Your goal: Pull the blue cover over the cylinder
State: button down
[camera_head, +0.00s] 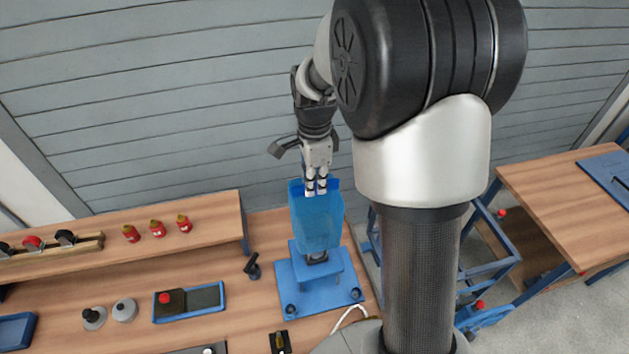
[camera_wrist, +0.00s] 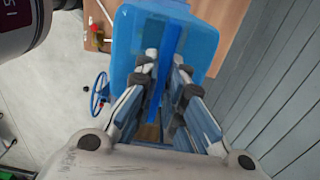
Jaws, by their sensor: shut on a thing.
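The blue cover (camera_head: 317,222) is a translucent open box shape in the middle of the head view. It stands over a blue stand (camera_head: 315,283) on the bench. My gripper (camera_head: 316,192) is at the cover's top, shut on a thin upright blue part of it. In the wrist view the cover (camera_wrist: 203,38) fills the upper middle, and the blue part runs between my fingers (camera_wrist: 163,85). A dark rounded piece shows just under the cover's lower edge. I cannot tell whether it is the cylinder; the cover hides what is inside.
A blue-edged tray (camera_head: 190,301) and a small black upright item (camera_head: 252,266) are on the bench left of the stand. The grey plank wall (camera_head: 170,100) is close behind. Another table (camera_head: 560,205) is at right.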

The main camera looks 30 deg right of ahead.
jog(key=shift+f+b, duration=4)
jog(key=shift+f, duration=2.15)
jog(key=c, duration=1.6)
grip_release()
jog(key=shift+o, duration=0.3)
jog(key=o, duration=0.3)
jog(key=shift+o, duration=0.2)
jog(key=shift+r, duration=0.15)
